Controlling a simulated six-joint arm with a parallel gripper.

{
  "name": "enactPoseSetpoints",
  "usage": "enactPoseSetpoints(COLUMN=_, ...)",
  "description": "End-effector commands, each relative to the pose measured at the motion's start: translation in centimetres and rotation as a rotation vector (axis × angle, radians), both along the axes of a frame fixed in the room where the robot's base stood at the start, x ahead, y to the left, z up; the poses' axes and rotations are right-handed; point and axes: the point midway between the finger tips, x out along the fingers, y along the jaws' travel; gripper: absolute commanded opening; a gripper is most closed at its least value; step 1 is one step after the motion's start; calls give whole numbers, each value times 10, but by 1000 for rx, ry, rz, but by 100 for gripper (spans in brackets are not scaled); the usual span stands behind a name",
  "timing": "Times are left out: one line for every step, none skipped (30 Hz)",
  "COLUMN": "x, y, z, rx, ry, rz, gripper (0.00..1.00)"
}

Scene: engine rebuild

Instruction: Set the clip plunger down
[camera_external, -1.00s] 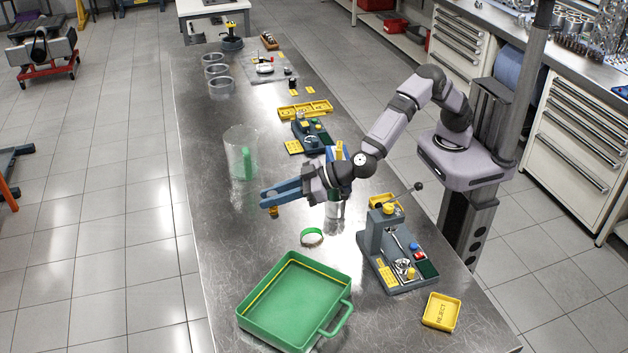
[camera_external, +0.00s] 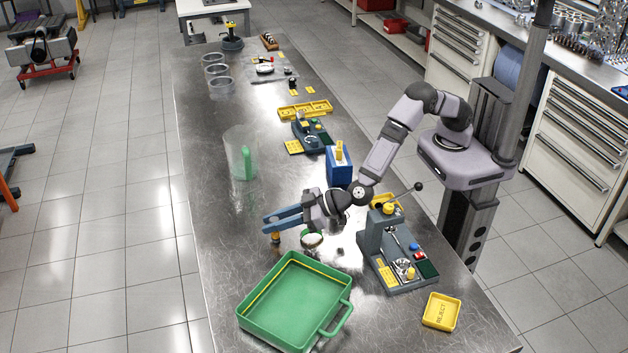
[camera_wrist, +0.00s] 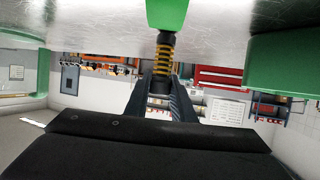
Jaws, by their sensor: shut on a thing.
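My gripper (camera_external: 283,221) is shut on the clip plunger (camera_external: 275,237), a small orange-yellow and dark piece hanging below the blue fingers over the metal bench. In the wrist view, the plunger (camera_wrist: 164,60) shows a black body and yellow coil-like bands between the dark fingers (camera_wrist: 164,88). The gripper is behind the green tray (camera_external: 252,323) and left of a green-rimmed ring (camera_external: 310,240) on the bench. I cannot tell whether the plunger's lower end touches the bench. A green shape (camera_wrist: 167,12) meets the plunger's end in the wrist view; I cannot tell what it is.
A clear jug with a green handle (camera_external: 246,163) stands behind the gripper. To the right are a blue block (camera_external: 339,170), a grey press stand (camera_external: 374,240) with a lever, and a yellow reject tray (camera_external: 441,311). The bench's left edge is clear beside the gripper.

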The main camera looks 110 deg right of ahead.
Motion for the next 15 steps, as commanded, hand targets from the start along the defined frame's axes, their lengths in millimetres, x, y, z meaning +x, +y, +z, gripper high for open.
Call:
enactPoseSetpoints(x=0, y=0, z=0, rx=0, ry=-2, rz=0, gripper=0)
enactPoseSetpoints(x=0, y=0, z=0, rx=1, ry=-2, rz=1, gripper=0)
enactPoseSetpoints(x=0, y=0, z=1, rx=1, ry=-2, rz=1, gripper=0)
enactPoseSetpoints(x=0, y=0, z=1, rx=1, ry=-2, rz=1, gripper=0)
enactPoseSetpoints(x=0, y=0, z=1, rx=1, ry=-2, rz=1, gripper=0)
enactPoseSetpoints(x=0, y=0, z=1, rx=1, ry=-2, rz=1, gripper=0)
enactPoseSetpoints(x=0, y=0, z=0, rx=1, ry=-2, rz=1, gripper=0)
enactPoseSetpoints(x=0, y=0, z=0, rx=1, ry=-2, rz=1, gripper=0)
enactPoseSetpoints(x=0, y=0, z=-1, rx=1, ry=-1, rz=1, gripper=0)
enactPoseSetpoints(x=0, y=0, z=-2, rx=1, ry=-1, rz=1, gripper=0)
enactPoseSetpoints(x=0, y=0, z=-3, rx=1, ry=-1, rz=1, gripper=0)
enactPoseSetpoints(x=0, y=0, z=-3, rx=1, ry=-1, rz=1, gripper=25)
enactPoseSetpoints(x=0, y=0, z=-3, rx=1, ry=-1, rz=1, gripper=32)
enactPoseSetpoints(x=0, y=0, z=-3, rx=1, ry=-1, rz=1, gripper=39)
enactPoseSetpoints(x=0, y=0, z=-3, rx=1, ry=-1, rz=1, gripper=41)
